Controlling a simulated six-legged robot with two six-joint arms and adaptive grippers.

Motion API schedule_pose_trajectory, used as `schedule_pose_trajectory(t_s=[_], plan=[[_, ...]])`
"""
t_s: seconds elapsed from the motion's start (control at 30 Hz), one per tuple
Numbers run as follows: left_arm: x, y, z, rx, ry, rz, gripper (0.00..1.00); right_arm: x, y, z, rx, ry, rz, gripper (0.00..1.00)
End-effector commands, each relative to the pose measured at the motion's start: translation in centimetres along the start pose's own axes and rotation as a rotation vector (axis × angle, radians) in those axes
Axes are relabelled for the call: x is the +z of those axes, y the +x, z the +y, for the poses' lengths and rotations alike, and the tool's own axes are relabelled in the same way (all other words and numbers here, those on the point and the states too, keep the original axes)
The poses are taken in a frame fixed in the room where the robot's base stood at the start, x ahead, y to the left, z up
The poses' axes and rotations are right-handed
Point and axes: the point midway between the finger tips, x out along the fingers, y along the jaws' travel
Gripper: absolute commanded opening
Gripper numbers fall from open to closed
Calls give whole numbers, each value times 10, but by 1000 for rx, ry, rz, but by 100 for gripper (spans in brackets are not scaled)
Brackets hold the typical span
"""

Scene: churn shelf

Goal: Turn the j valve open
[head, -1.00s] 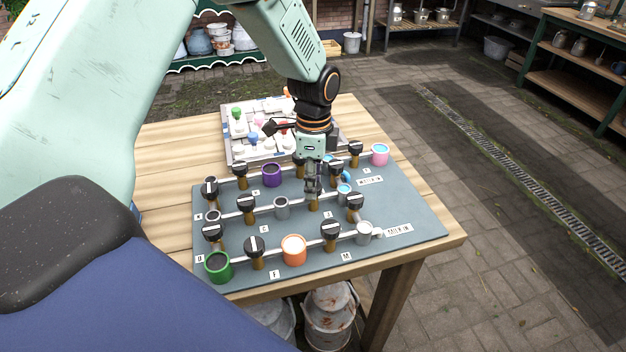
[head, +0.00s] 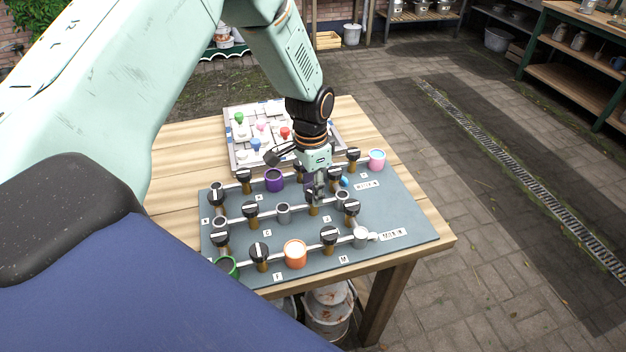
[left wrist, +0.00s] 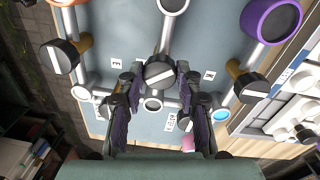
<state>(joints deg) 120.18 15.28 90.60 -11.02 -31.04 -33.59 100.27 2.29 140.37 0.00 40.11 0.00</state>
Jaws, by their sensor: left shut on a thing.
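My left gripper (head: 316,188) reaches down over the blue-grey valve board (head: 395,205). In the left wrist view its two dark fingers (left wrist: 160,82) are on either side of a black valve knob (left wrist: 158,71) with a white stripe, and shut on it. The stripe runs at a slant to the pipe (left wrist: 166,35) leading away from the knob. In the head view this knob (head: 313,197) shows just below the fingertips, in the middle row. The small letters beside it are too small to read surely as J. My right gripper is not in view.
Other black knobs stand close around, such as one at the front (head: 328,236) and one to the right (head: 351,208). A purple cup (head: 274,181), an orange cup (head: 294,255) and a pink cup (head: 376,160) sit on the pipes. A tray of coloured knobs (head: 232,150) lies behind.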

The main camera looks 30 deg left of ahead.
Motion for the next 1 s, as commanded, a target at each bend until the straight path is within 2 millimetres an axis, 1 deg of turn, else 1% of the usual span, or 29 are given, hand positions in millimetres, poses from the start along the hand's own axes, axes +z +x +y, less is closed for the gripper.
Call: schedule_pose_trajectory(t_s=[0.03,0.5,0.8,1.0], plan=[[1,-4,0,0,-45,0,3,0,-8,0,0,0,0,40],[1,-3,1,0,-488,22,3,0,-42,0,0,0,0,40],[1,-3,2,0,-730,33,3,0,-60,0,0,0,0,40],[1,-2,2,0,-841,39,3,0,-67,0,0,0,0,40]])
